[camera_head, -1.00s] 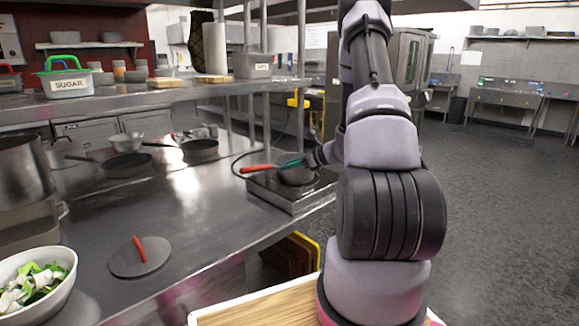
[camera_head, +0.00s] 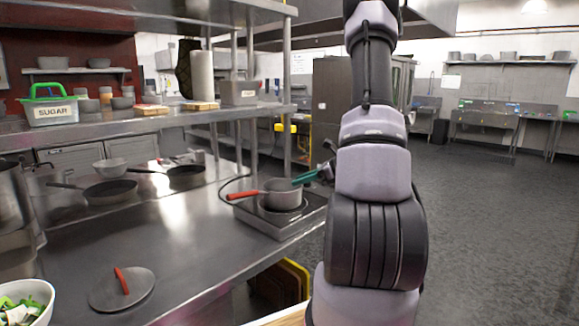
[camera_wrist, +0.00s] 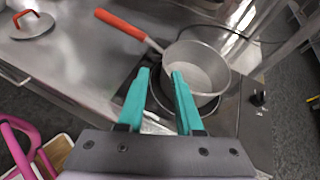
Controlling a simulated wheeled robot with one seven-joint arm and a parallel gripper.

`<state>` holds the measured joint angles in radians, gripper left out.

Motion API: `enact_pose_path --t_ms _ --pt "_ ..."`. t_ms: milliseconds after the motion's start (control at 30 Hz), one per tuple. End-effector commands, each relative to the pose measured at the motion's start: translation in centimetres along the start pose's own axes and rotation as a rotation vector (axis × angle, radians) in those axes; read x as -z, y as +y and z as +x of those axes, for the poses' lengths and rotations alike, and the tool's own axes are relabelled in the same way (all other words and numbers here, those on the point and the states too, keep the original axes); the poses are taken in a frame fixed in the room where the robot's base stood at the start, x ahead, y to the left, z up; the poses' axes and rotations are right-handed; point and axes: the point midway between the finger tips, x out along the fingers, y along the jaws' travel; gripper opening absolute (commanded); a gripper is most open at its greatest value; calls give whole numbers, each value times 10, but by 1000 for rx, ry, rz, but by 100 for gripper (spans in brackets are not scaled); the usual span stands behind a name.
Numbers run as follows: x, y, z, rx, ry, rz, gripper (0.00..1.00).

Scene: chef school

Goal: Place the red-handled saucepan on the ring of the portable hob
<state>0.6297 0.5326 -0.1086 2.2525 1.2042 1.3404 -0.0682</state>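The grey saucepan (camera_head: 283,194) with its red handle (camera_head: 243,195) sits upright on the portable hob (camera_head: 270,222) at the counter's right end. In the wrist view, the saucepan (camera_wrist: 200,72) sits over the dark ring (camera_wrist: 203,110), whose near part shows below it. The handle (camera_wrist: 120,23) points to the upper left there. My gripper (camera_wrist: 160,72) is open, with its teal fingers apart and nothing visibly clamped. Its right fingertip overlaps the saucepan's near rim in the picture; contact is unclear. In the head view, my gripper (camera_head: 296,182) is beside the saucepan's right rim.
A round lid (camera_head: 140,289) with a red handle lies on the counter. Frying pans (camera_head: 110,192) stand further back. A shelf (camera_head: 90,130) with a sugar box (camera_head: 50,110) overhangs the counter, and its posts rise behind the hob. Counter between lid and hob is clear.

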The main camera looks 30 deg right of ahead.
Motion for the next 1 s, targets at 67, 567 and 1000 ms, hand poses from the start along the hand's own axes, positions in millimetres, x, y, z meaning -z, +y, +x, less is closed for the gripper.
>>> enact_pose_path --t_ms 67,567,1000 --pt "-28 18 1 -56 11 -95 35" --pt "-171 215 -62 -487 252 -1200 35" --pt "-204 276 -147 -463 481 -2023 35"
